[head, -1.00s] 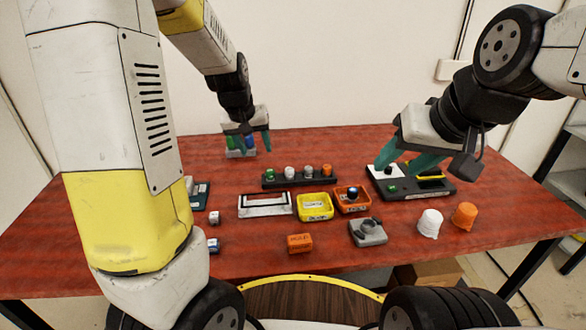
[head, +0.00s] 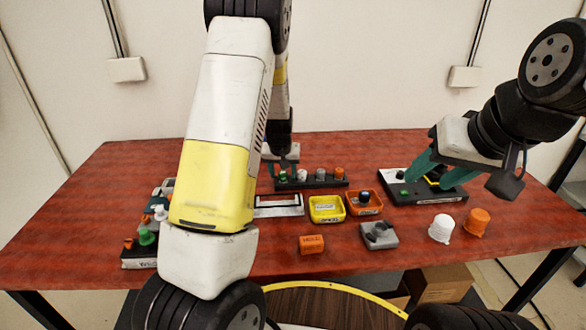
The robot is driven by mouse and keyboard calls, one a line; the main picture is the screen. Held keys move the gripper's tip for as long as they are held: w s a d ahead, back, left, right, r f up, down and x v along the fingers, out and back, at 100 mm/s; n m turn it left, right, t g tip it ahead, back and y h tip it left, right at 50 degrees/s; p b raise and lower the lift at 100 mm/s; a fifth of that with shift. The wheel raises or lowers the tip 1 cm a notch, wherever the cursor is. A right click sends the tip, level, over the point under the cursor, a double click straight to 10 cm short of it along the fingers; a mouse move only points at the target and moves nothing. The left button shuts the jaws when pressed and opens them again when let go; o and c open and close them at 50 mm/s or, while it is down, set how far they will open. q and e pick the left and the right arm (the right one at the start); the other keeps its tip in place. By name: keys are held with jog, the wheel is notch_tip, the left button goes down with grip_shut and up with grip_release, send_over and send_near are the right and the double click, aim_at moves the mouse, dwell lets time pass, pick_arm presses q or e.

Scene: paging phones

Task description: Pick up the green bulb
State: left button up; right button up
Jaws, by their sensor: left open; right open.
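The green bulb (head: 283,177) stands at the left end of a black rack (head: 314,184), beside two whitish bulbs and an orange one. My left gripper (head: 282,168) is open just above the green bulb, its fingertips close to it. I cannot tell whether they touch it or straddle it. My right gripper (head: 433,178) is open and empty over the black-and-white device (head: 440,196) at the right.
Yellow (head: 326,216) and orange (head: 358,210) trays, an orange block (head: 312,244), a grey device (head: 378,236) and white (head: 441,229) and orange (head: 476,222) cups lie in front. A box with a green knob (head: 146,237) stands left.

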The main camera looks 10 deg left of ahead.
pick_arm(q)
jog(key=shift+w+f, duration=0.1)
jog(key=shift+f, duration=0.05)
grip_shut()
